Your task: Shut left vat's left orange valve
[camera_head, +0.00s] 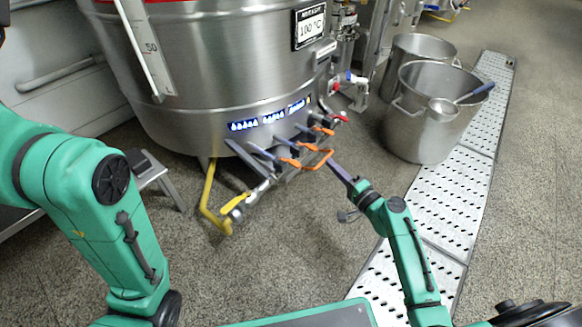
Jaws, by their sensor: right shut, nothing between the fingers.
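The large steel vat (215,75) fills the upper left of the head view. Several orange valve handles sit low on its front. The leftmost orange handle (289,162) is at the end of a short pipe. A longer orange handle (318,160) lies just right of it, and another (322,130) is higher up. My right gripper (334,168) is shut and empty, its tips close to the longer handle; whether they touch is unclear. My left arm comes in from the left, and its gripper is not visible.
A yellow pipe (208,190) and a yellow lever (233,204) stick out below the vat, left of the orange handles. Two steel pots (425,135) stand at the right beside a perforated floor grate (440,200). A small grey step (150,170) stands left of the vat.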

